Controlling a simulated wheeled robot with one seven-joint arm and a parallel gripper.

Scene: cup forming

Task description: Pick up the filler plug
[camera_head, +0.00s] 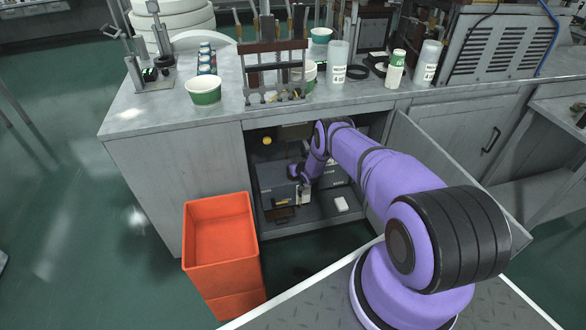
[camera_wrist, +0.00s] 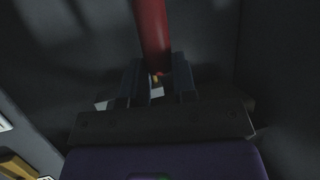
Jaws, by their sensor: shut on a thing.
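My gripper (camera_wrist: 157,76) reaches into the open cabinet under the counter. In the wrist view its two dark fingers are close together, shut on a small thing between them. A small yellowish spot shows there, which I take to be the filler plug (camera_wrist: 155,79); most of it is hidden by the fingers and shadow. A red cylinder (camera_wrist: 152,32) runs from the fingertips to the top of that view; I cannot tell whether it joins the held thing. In the head view my gripper (camera_head: 303,193) is small and dark near the cabinet's grey boxes, and the plug cannot be made out.
The cabinet holds grey boxes (camera_head: 275,184) and a white block (camera_head: 341,203) on its floor. Its open door (camera_head: 440,165) stands to the right of my arm. Orange crates (camera_head: 222,245) stand in front at left. The counter (camera_head: 150,118) above carries cups and racks.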

